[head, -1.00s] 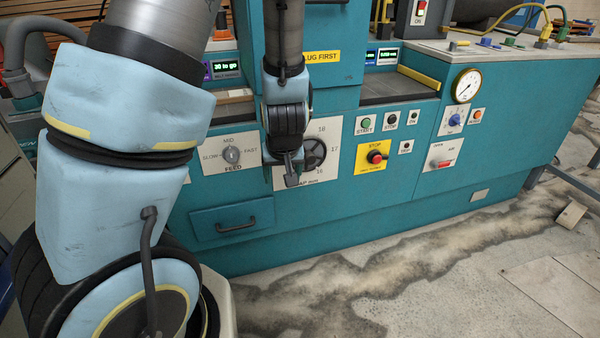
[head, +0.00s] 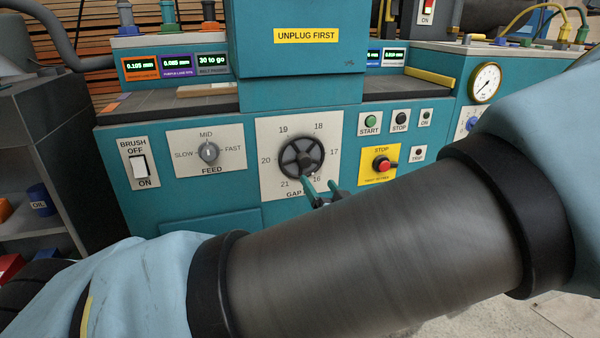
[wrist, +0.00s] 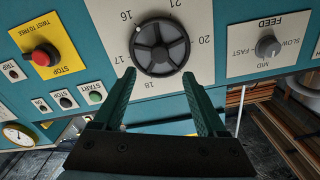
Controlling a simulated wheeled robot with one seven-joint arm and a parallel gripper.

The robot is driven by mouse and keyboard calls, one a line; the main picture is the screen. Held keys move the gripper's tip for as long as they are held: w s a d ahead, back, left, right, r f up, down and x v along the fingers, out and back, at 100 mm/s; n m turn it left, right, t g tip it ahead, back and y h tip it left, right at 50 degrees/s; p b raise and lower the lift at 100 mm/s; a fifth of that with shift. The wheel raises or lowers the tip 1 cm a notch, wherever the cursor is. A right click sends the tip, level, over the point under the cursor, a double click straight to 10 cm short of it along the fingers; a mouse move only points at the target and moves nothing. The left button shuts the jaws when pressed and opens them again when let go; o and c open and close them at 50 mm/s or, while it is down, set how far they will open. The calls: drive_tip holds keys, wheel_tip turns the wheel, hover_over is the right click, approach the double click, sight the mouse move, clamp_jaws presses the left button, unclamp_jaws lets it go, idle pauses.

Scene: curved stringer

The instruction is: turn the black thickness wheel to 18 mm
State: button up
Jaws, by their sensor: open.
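The black thickness wheel (head: 302,158) is a spoked handwheel on a white plate (head: 270,186) marked 16 to 21 around it. The wheel shows upside down in the wrist view (wrist: 160,47). A small pale dot on its rim points towards 16, at lower right in the head view. My gripper (head: 322,188) is open and empty, with its green fingertips just below the wheel in the head view. In the wrist view my gripper (wrist: 158,76) points at the panel, with the wheel between and beyond its fingers. The gap to the wheel is hard to judge.
The feed knob (head: 208,151) is left of the wheel. The red stop button (head: 382,163) on yellow and the green start button (head: 371,121) are to its right. The teal hood (head: 300,70) juts above. My forearm crosses the lower foreground.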

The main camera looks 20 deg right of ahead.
sight(305, 164)
drive_tip(key=w, duration=0.3)
drive_tip(key=w+d+b, duration=0.1)
drive_tip(key=w, duration=0.6)
drive_tip(key=shift+w+d, duration=0.15)
drive_tip(key=shift+w, duration=0.15)
clamp_jaws()
